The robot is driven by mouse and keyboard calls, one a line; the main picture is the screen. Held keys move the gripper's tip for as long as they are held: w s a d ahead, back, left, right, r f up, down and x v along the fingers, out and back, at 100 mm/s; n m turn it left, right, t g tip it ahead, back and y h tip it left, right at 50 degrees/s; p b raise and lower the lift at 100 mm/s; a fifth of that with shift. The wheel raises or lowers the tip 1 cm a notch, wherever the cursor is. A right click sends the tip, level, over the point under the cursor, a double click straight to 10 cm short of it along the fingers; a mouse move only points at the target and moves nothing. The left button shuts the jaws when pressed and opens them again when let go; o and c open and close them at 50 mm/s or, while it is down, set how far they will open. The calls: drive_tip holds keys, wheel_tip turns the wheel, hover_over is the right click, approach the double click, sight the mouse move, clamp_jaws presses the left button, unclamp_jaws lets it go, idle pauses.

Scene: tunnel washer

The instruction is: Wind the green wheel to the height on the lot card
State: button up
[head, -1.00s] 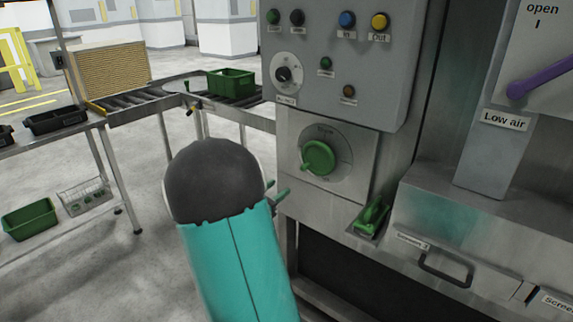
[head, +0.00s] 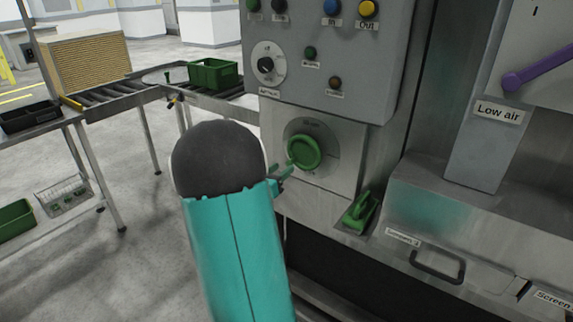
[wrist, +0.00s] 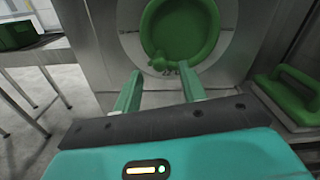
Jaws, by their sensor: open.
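The green wheel (head: 304,152) sits on a round pale dial plate on the machine's front panel. In the wrist view the wheel (wrist: 181,30) is straight ahead, with its small knob handle at its lower left rim. My gripper (wrist: 160,80) is open and empty, its two green fingers apart, just below and in front of the wheel; I see no contact. In the head view my gripper (head: 282,172) is mostly hidden behind my own arm, just left of the wheel. The dial markings are too small to read. I cannot make out a lot card.
A green handle (head: 360,212) on a small ledge lies right of the wheel. Above are a selector knob (head: 266,65) and coloured buttons. A black drawer handle (head: 438,265) and purple lever (head: 540,68) are further right. A roller conveyor with a green crate (head: 213,74) stands left.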

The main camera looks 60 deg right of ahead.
sight(287, 162)
drive_tip(key=d, duration=0.4)
drive_tip(key=shift+s+d, duration=0.15)
drive_tip(key=shift+s, duration=0.2)
clamp_jaws()
drive_tip(key=shift+w+r+m, duration=0.15)
drive_tip(key=shift+w+m, duration=0.05)
drive_tip(key=shift+m, duration=0.3)
drive_tip(key=m, duration=0.1)
drive_tip(key=r+m, duration=0.1)
drive_tip(key=m, duration=0.1)
drive_tip(key=shift+w+r, duration=0.15)
drive_tip(key=shift+w, duration=0.25)
drive_tip(key=shift+w+d+r+m, duration=0.1)
drive_tip(key=shift+r+m, duration=0.35)
drive_tip(key=shift+m, duration=0.75)
drive_tip(key=shift+r+m, duration=0.4)
drive_tip(key=shift+m, duration=0.8)
